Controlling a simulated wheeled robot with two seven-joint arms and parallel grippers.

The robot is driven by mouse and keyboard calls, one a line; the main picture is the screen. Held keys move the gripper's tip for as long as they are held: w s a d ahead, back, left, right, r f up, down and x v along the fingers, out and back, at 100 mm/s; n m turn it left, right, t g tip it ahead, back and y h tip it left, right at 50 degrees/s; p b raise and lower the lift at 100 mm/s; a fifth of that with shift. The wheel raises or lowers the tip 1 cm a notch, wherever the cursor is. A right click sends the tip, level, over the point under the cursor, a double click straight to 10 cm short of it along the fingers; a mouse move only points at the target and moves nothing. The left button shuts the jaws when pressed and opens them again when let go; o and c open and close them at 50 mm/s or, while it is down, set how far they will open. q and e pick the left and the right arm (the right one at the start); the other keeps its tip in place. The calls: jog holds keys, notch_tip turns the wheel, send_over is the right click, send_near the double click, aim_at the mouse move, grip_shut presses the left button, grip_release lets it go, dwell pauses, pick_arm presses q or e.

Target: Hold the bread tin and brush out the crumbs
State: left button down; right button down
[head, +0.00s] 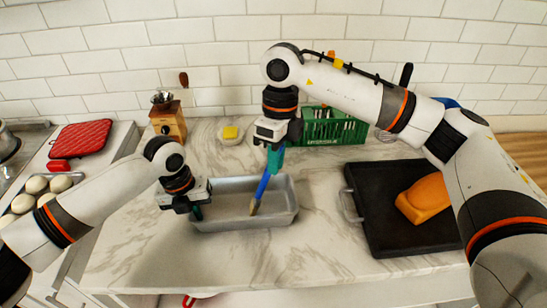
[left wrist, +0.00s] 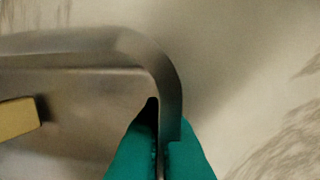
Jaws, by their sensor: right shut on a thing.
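The grey metal bread tin (head: 285,212) stands on the marble counter in the head view; its rim and corner fill the upper left of the left wrist view (left wrist: 90,45). My left gripper (head: 197,212) is at the tin's left end, its teal fingers (left wrist: 160,150) closed on either side of the tin's wall. My right gripper (head: 275,160) is shut on a blue-handled brush (head: 263,187), which points down into the tin. The brush's pale bristle end also shows at the left wrist view's left edge (left wrist: 18,117). I cannot make out any crumbs.
A black board (head: 390,225) with an orange object (head: 425,198) lies right of the tin. A red mitt (head: 82,138) and buns (head: 36,185) are on the left.

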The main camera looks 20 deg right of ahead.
jog(key=shift+a, duration=0.15)
jog(key=w+a, duration=0.1)
jog(key=a, duration=0.6)
jog(key=shift+w, duration=0.25)
notch_tip(320, 180, up, 10)
dwell(1.0)
dwell(0.7)
pick_arm(q)
jog(key=c, duration=1.6)
grip_release()
pick_arm(e)
jog(key=shift+d, duration=0.1)
